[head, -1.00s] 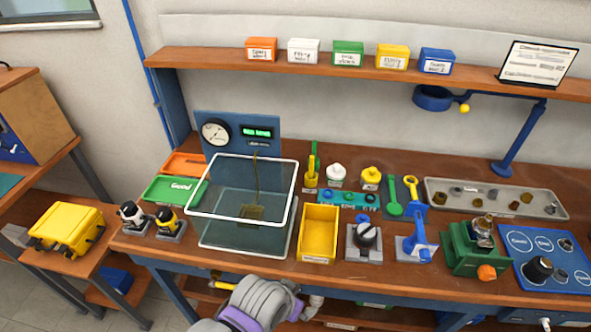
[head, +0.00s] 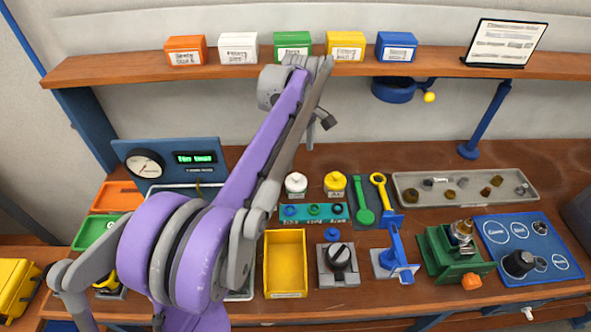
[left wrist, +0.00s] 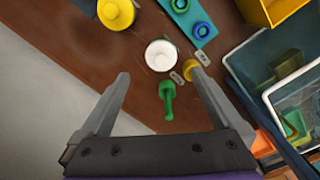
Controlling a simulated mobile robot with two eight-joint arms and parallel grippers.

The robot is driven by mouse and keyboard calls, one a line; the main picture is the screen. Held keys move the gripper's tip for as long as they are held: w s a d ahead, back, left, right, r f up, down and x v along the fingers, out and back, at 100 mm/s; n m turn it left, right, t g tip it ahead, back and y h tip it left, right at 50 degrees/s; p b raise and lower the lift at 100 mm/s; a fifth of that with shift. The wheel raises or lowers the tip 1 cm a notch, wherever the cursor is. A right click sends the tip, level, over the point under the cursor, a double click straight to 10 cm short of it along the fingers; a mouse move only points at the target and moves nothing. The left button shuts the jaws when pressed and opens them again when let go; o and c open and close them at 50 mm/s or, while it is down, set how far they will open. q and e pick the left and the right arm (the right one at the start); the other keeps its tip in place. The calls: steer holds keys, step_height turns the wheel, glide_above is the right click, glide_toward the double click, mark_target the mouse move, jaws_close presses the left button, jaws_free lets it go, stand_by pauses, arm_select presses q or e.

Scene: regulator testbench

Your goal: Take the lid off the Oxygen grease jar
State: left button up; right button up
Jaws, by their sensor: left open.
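Two lidded jars stand at the back of the bench: a white-topped jar (head: 296,183) and a yellow-topped jar (head: 335,184). Their labels are too small to read, so I cannot tell which is the Oxygen grease jar. My left gripper (head: 311,143) hangs behind and above the white jar, pointing down. In the left wrist view its open, empty fingers (left wrist: 158,76) frame the white jar (left wrist: 161,55) from above, apart from it. The yellow jar (left wrist: 116,14) lies beyond the left finger. My right gripper is not in view.
A teal strip with rings (head: 314,212) lies in front of the jars. A yellow bin (head: 286,264) and a water tank (left wrist: 268,98) are nearby. The shelf (head: 130,67) runs above.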

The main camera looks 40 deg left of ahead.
arm_select(q)
steer(key=shift+w+a+f+n, duration=0.2)
steer(key=shift+a+n, duration=0.1)
steer(key=shift+a, duration=0.05)
glide_above(296, 176)
steer(key=f, duration=0.4)
steer(key=shift+w+d+f, duration=0.1)
steer(key=shift+d+f, duration=0.1)
steer(key=shift+d, duration=0.1)
steer(key=f, duration=0.5)
steer(key=shift+a+f, duration=0.3)
steer(key=shift+f, duration=0.1)
steer(key=c, duration=1.1)
